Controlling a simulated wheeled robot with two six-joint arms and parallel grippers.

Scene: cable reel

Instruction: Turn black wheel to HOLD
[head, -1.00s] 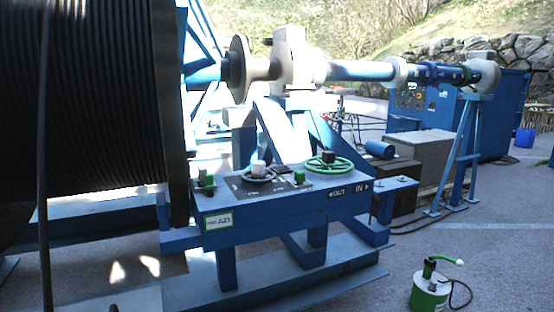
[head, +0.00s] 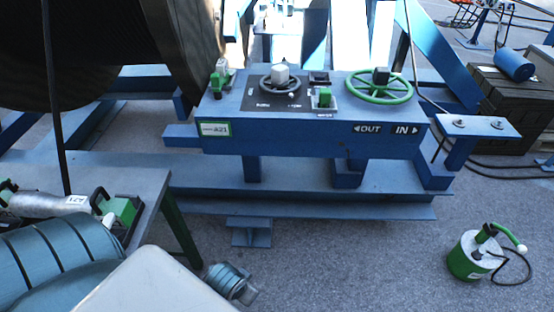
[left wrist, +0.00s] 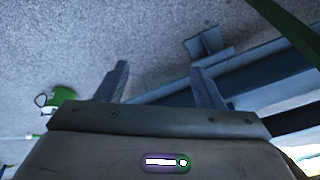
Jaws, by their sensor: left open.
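The black wheel (head: 280,82) is a small dark handwheel with a pale hub, on a black plate on top of the blue console (head: 310,133). The plate (head: 256,101) has small white markings near the wheel, too small to read with certainty. My left gripper (left wrist: 160,78) shows in the left wrist view with its two fingers apart and nothing between them. It is above grey ground, with blue beams to its right, and not at the wheel. My right gripper is not in view.
A larger green wheel (head: 378,87) stands right of the black wheel. Green-capped fittings (head: 324,98) sit between them. The cable drum (head: 110,50) is at the back left. A table (head: 140,190) stands front left; a green canister (head: 468,257) is front right. Ground before the console is mostly clear.

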